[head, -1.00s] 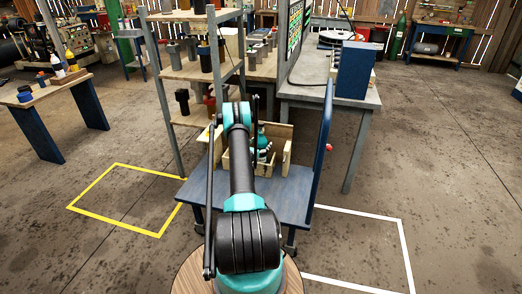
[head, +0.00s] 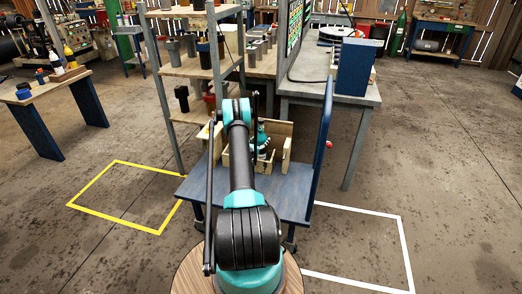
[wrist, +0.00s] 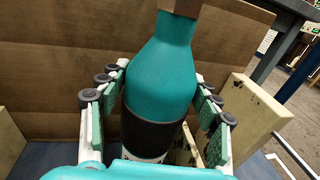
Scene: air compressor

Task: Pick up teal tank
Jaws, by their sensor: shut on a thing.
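The teal tank (wrist: 163,62) is bottle-shaped, with a dark band (wrist: 150,130) around its lower body and a brown top. It stands close to upright between the fingers of my gripper (wrist: 160,110) in the wrist view. The pads on both sides press against it, so my gripper is shut on the tank. In the head view my arm hides most of the tank and the gripper; a teal and white part (head: 262,140) shows just right of the arm, inside a wooden crate (head: 284,152). The tank's base is hidden in the wrist view.
The crate sits on a blue cart (head: 285,190) with a tall blue handle (head: 323,140) at its right. A shelf rack (head: 187,118) with several cylinders stands behind left. A grey table (head: 358,104) stands behind right. Open floor lies on both sides, marked with yellow and white outlines.

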